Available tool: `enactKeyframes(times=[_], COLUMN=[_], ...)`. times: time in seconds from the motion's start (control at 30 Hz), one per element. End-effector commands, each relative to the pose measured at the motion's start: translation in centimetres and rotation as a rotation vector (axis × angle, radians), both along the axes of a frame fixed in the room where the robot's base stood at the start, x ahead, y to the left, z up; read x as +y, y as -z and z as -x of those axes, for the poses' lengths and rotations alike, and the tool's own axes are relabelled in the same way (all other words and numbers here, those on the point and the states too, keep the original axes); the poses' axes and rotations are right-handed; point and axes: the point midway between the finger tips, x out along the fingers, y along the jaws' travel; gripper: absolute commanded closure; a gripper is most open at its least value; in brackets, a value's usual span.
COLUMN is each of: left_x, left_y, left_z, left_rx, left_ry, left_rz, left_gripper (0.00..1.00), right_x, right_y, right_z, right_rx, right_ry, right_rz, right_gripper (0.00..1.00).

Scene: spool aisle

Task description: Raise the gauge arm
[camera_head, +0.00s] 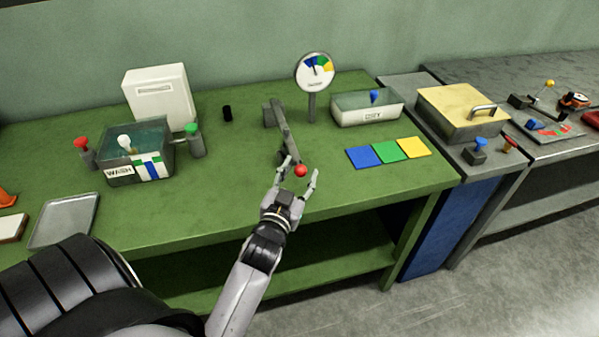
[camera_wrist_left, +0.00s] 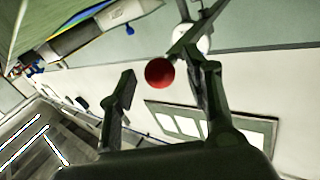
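The gauge arm (camera_head: 286,133) is a dark grey lever with a red ball (camera_head: 301,171) at its near end. It runs from a grey block on the green bench toward the front. The round gauge (camera_head: 316,72) stands on a post behind it, with blue, green and yellow sectors. My left gripper (camera_head: 302,177) is open, its fingers on either side of the red ball. In the left wrist view the ball (camera_wrist_left: 159,72) sits between the fingertips, with a clear gap to the left finger. Contact with the right finger cannot be told. My right gripper is not in view.
A WASH tank (camera_head: 138,153) with red and green knobs beside it stands at the left. A DRY tray (camera_head: 366,109) and blue, green and yellow squares (camera_head: 389,151) lie to the right. A yellow-lidded box (camera_head: 463,108) is farther right. The bench front beside the gripper is clear.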

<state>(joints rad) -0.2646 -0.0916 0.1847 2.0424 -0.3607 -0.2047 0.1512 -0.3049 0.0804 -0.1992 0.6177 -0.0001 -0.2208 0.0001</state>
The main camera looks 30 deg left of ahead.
Motion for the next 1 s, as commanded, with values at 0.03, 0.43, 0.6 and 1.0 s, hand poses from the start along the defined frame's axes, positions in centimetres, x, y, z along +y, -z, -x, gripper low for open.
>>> enactKeyframes(times=[0.03, 0.43, 0.6, 1.0], left_x=[0.00, 0.00, 0.00, 0.00], left_y=[0.00, 0.00, 0.00, -0.02], left_z=[0.00, -0.01, -0.01, -0.02], left_rx=[0.000, 0.000, 0.000, -0.001], left_ry=[0.000, 0.000, 0.000, 0.000], left_rz=[0.000, 0.000, 0.000, 0.001], left_gripper=[0.58, 0.85, 0.96, 1.00], right_x=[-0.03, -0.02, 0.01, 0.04], right_y=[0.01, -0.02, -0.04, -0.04], right_z=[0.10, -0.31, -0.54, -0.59], right_rx=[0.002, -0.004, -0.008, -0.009], right_ry=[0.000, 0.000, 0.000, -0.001], right_rz=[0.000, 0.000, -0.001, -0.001], right_gripper=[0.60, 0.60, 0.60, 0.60])
